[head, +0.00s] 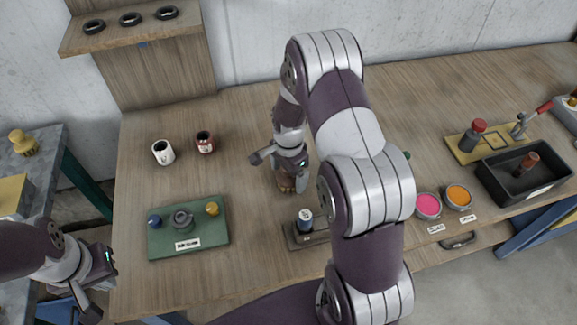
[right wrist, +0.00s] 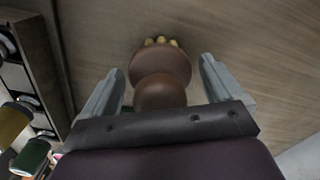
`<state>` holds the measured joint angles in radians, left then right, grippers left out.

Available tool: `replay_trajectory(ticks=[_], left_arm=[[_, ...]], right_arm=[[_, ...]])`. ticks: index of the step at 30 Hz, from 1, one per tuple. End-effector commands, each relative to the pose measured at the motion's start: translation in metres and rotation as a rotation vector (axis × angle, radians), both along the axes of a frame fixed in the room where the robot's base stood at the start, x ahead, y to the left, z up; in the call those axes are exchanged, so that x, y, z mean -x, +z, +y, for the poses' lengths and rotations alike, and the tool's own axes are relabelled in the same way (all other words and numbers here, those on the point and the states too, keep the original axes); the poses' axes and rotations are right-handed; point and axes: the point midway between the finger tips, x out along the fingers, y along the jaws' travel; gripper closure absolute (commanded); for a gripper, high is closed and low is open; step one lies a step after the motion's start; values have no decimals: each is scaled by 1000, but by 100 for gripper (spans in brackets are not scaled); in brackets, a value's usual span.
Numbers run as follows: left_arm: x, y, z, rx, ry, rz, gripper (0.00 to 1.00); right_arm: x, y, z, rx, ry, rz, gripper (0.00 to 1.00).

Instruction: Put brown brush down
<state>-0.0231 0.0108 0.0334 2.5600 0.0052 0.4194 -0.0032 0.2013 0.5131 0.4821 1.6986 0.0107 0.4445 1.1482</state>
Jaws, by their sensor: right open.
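The brown brush (head: 286,184) is on the middle of the wooden table, below my right gripper (head: 281,168), partly hidden by it. In the right wrist view the brush (right wrist: 161,68) shows its round brown handle and body with yellowish bristle tips at the far end. My right gripper's fingers (right wrist: 162,88) are open on both sides of the brush, with a gap visible on each side. Whether the bristles touch the wood cannot be told for certain. My left gripper (head: 102,292) is at the lower left, off the table's left edge, open and empty.
A white can (head: 163,152) and a red can (head: 205,142) stand left of the brush. A green board (head: 160,243) lies front left; a dark holder with a small jar (head: 306,220) is just in front. Pink (head: 428,206) and orange (head: 459,196) pots and a black tray (head: 500,182) are right.

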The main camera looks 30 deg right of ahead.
Motion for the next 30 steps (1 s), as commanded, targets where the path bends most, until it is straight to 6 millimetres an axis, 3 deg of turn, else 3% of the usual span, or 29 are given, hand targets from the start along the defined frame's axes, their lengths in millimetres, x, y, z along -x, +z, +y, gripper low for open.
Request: replay_trajectory(ticks=[12, 17, 20, 24, 27, 30], left_arm=[[0, -14, 0, 0, 0, 0, 100], [0, -16, 0, 0, 0, 0, 100], [0, -16, 0, 0, 0, 0, 100], [0, -15, 0, 0, 0, 0, 100], [0, -15, 0, 0, 0, 0, 100], [0, -15, 0, 0, 0, 0, 100]], right_arm=[[-1, 97, -1, 2, 0, -6, 7], [2, 118, 1, 1, 17, -3, 7], [22, 125, 20, 7, 251, -21, 7], [80, 127, 59, 40, 854, -69, 7], [115, 124, 75, 68, 1187, -94, 7], [133, 122, 81, 84, 1354, -104, 7]])
